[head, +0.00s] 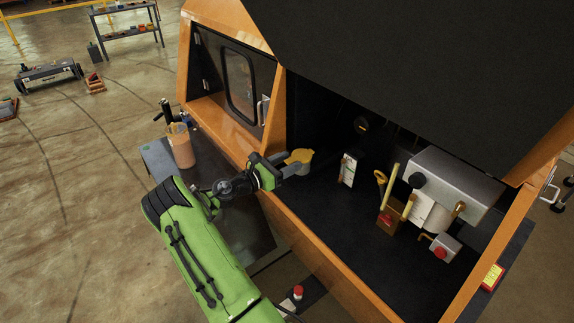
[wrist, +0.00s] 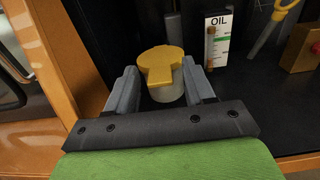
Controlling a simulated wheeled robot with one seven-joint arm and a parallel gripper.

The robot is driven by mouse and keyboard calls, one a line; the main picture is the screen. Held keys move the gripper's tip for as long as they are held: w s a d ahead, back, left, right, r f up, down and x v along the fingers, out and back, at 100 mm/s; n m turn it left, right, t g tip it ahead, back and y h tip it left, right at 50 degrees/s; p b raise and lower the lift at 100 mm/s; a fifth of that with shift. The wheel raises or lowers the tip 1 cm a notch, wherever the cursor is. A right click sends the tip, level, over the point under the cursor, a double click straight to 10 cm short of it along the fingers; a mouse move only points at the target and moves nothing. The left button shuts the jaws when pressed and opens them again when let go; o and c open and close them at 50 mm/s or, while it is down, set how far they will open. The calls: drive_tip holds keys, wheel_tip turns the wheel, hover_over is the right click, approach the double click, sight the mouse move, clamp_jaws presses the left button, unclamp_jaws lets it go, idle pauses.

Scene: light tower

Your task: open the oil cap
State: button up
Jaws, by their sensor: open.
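The yellow oil cap (head: 299,157) sits on a short grey filler neck inside the orange machine's open bay. In the wrist view the oil cap (wrist: 161,64) looks closed, lying flat over the neck (wrist: 168,92), with a tab pointing toward me. My gripper (head: 288,167) reaches over the bay's front edge at the cap. In the wrist view my gripper (wrist: 160,90) is open, with one grey finger on each side of the cap and neck. Gaps show between the fingers and the neck, so nothing is gripped.
An OIL level gauge (head: 348,170) stands just right of the cap. Further right are a brown box with yellow handles (head: 390,220) and a grey engine unit (head: 455,180). An orange frame post (head: 272,120) rises close on the left. A jar (head: 180,146) stands outside on a side table.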

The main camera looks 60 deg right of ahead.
drive_tip(key=shift+d, duration=0.1)
drive_tip(key=shift+c, duration=0.3)
drive_tip(key=shift+r, duration=0.1)
clamp_jaws()
drive_tip(key=shift+r, duration=0.1)
drive_tip(key=shift+r+p, duration=0.2)
drive_tip(key=shift+p, duration=0.15)
